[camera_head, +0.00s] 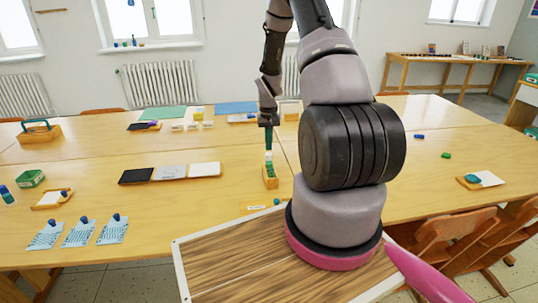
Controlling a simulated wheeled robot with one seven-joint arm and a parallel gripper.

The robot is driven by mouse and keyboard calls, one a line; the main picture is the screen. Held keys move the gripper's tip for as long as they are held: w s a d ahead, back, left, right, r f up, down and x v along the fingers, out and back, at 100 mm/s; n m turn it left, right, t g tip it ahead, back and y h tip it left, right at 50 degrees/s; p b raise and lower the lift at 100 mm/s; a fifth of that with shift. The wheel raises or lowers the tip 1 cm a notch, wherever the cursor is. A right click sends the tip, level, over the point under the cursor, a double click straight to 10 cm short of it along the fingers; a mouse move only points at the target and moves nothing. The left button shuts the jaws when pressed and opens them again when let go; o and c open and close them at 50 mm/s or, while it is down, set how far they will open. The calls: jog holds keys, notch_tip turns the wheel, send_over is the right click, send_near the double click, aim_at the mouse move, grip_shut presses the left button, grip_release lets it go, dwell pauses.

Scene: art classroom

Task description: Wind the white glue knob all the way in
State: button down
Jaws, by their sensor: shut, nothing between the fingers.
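A small upright glue stick stands in an orange holder (271,183) on the table, near the middle of the view. Its green part (269,171) shows above the holder, and a white part (268,157), which looks like the knob, is on top. My gripper (268,148) points down directly over the white part, shut with nothing held. It is too small to tell whether the fingertips touch the white part or sit just above it.
The wooden table (230,185) is broad, with bare wood around the holder. Black, grey and white pads (170,173) lie to the left. A green box (30,179) and blue-patterned sheets (78,236) are farther left. Chairs (460,240) stand at the right front.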

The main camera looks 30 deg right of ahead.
jog(key=shift+f, duration=0.9)
dwell(0.3)
jog(key=shift+r, duration=0.5)
jog(key=c, duration=1.5)
grip_release()
jog(key=shift+c, duration=0.2)
jog(key=o, duration=1.5)
jog(key=shift+o, duration=0.2)
